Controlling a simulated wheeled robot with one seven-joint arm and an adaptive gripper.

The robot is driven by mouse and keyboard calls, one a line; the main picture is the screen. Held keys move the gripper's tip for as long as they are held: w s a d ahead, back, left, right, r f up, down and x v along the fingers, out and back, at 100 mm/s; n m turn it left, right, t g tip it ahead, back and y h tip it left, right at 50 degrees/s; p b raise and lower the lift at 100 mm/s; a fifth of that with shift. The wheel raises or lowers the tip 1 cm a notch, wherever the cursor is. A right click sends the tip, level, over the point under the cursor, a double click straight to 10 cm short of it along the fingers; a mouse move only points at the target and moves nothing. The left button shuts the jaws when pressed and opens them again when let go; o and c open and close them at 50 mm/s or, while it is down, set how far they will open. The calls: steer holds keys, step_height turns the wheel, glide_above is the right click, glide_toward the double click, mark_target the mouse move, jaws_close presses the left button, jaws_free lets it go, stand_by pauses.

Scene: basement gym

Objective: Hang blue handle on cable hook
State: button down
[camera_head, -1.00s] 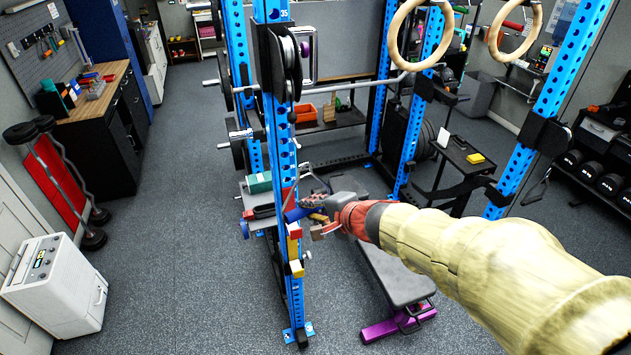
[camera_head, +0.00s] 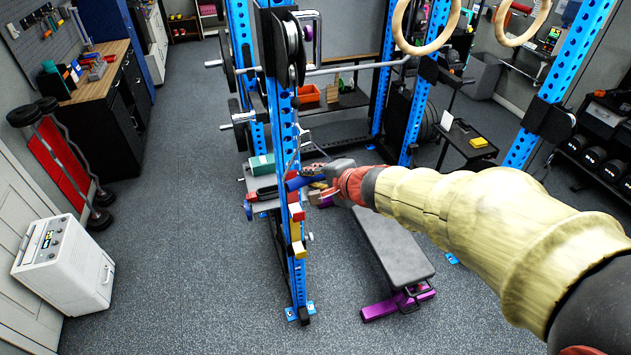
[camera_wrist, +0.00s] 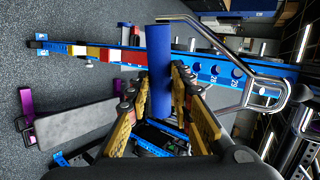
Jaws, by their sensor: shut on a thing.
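The blue handle is a blue cylindrical grip (camera_wrist: 159,66) with a bent chrome frame (camera_wrist: 240,72). In the wrist view my gripper (camera_wrist: 163,92) is shut on the blue grip, with a yellow-padded finger on each side. In the head view my gripper (camera_head: 318,184) holds the blue handle (camera_head: 300,183) close to the front blue rack post (camera_head: 285,130). Whether the handle touches the post cannot be told. I cannot make out the cable hook clearly.
A barbell (camera_head: 345,69) crosses the rack above my gripper. A grey bench (camera_head: 395,245) lies below my arm. Wooden rings (camera_head: 425,45) hang at upper right. A white box (camera_head: 62,265) stands at left. Open floor lies left of the rack.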

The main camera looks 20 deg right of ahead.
steer(key=w+f+b, duration=0.1)
steer(key=w, duration=0.5)
steer(key=shift+w+f, duration=0.25)
stand_by(0.5)
stand_by(0.4)
stand_by(0.3)
steer(key=c, duration=1.6)
jaws_free()
steer(key=shift+c, duration=0.2)
steer(key=shift+o, duration=0.7)
steer(key=shift+s, duration=0.1)
